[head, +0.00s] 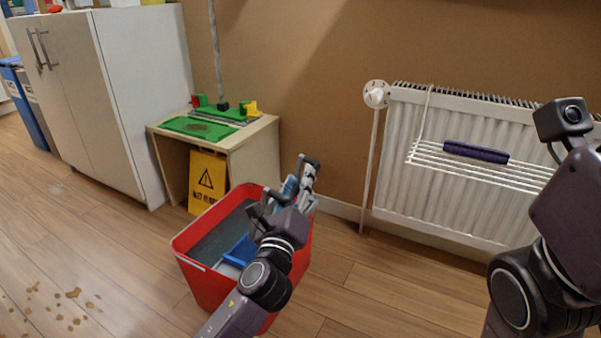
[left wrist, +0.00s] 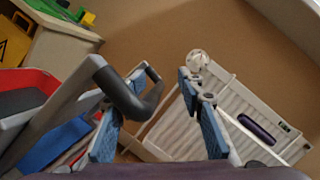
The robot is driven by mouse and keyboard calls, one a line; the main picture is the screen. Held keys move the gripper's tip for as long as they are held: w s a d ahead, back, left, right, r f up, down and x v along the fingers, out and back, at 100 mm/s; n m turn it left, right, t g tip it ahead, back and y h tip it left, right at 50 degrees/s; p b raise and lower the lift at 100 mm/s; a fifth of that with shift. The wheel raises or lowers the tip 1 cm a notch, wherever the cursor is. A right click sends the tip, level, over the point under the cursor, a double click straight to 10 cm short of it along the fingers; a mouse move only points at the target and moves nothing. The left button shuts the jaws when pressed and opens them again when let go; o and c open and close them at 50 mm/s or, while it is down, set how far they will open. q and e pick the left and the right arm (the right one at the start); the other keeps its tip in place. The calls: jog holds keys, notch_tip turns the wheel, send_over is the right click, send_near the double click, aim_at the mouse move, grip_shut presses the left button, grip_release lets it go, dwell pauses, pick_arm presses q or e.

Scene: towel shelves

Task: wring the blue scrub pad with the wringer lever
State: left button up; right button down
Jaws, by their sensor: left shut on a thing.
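The red bucket (head: 190,268) stands on the floor in front of the low shelf, with a dark grey insert (head: 222,232) inside. A blue piece, apparently the blue scrub pad (head: 240,250), lies low in the bucket, partly hidden by my arm; it also shows in the left wrist view (left wrist: 55,145). The wringer lever (left wrist: 125,95) is a grey bar with a dark curved handle, rising from the bucket. My left gripper (head: 298,186) is shut on the lever's handle, its blue-padded fingers (left wrist: 160,125) on either side. My right arm shows at the right; its fingers are out of view.
A low wooden shelf (head: 262,150) with green pads stands behind the bucket, a yellow warning sign (head: 206,182) beneath it. A white cabinet (head: 150,90) is at left. A radiator (head: 400,190) with a drying rack holds a purple pad (head: 476,153). Brown spots mark the floor.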

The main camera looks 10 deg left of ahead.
aim_at(291, 197)
pick_arm(q)
jog(key=shift+s+a+f, duration=0.1)
jog(key=shift+s+f, duration=0.1)
jog(key=shift+s, duration=1.15)
jog(key=shift+s+a+f, duration=0.1)
jog(key=shift+s+f, duration=0.05)
jog(key=shift+s, duration=1.2)
jog(key=shift+s, duration=0.1)
jog(key=shift+a+r+p, duration=0.1)
jog(key=shift+p, duration=0.2)
